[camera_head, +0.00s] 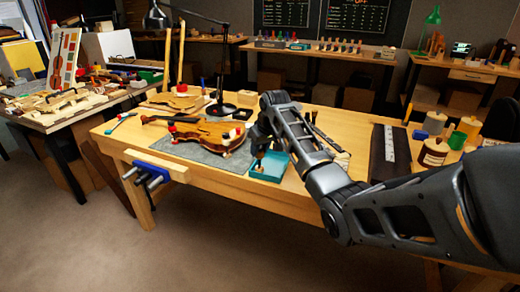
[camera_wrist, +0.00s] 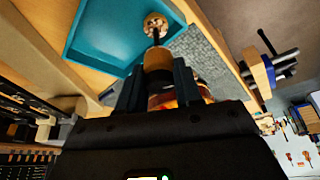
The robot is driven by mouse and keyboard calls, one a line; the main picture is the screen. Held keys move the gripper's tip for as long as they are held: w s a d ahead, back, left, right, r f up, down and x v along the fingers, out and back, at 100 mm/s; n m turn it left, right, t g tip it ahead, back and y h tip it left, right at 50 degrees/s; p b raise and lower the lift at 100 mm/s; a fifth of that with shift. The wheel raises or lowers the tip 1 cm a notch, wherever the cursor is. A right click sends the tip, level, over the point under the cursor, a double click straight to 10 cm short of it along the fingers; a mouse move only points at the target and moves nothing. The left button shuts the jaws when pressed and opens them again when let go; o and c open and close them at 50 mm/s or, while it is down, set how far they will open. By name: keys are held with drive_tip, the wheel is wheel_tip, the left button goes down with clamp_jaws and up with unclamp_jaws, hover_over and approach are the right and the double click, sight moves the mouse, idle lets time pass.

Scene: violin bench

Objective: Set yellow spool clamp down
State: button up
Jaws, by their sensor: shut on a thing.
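My gripper (camera_head: 259,150) is shut on the yellow spool clamp (camera_wrist: 157,62). In the wrist view, my gripper's fingers (camera_wrist: 157,85) flank its yellow-brown spool, and a dark rod runs to a pale round wooden end. The clamp shows small in the head view (camera_head: 259,163), just below my gripper. It overlaps the teal tray (camera_head: 266,176) in the picture, by the tray's left side. The tray's floor also shows in the wrist view (camera_wrist: 105,35). I cannot tell whether the clamp touches the tray. The clamp's far end between the fingers is partly hidden.
A violin (camera_head: 205,134) with red-and-pale clamps lies on a grey mat (camera_head: 238,160) left of the tray. A black lamp (camera_head: 221,107) stands behind it. A blue vise (camera_head: 150,174) is on the bench's front edge. Jars (camera_head: 434,152) and a dark ruled strip (camera_head: 388,150) lie right.

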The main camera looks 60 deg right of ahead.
drive_tip(key=shift+f, duration=0.35)
drive_tip(key=o, duration=1.1)
drive_tip(key=shift+f, duration=0.1)
drive_tip(key=shift+c, duration=0.2)
drive_tip(key=v, duration=1.2)
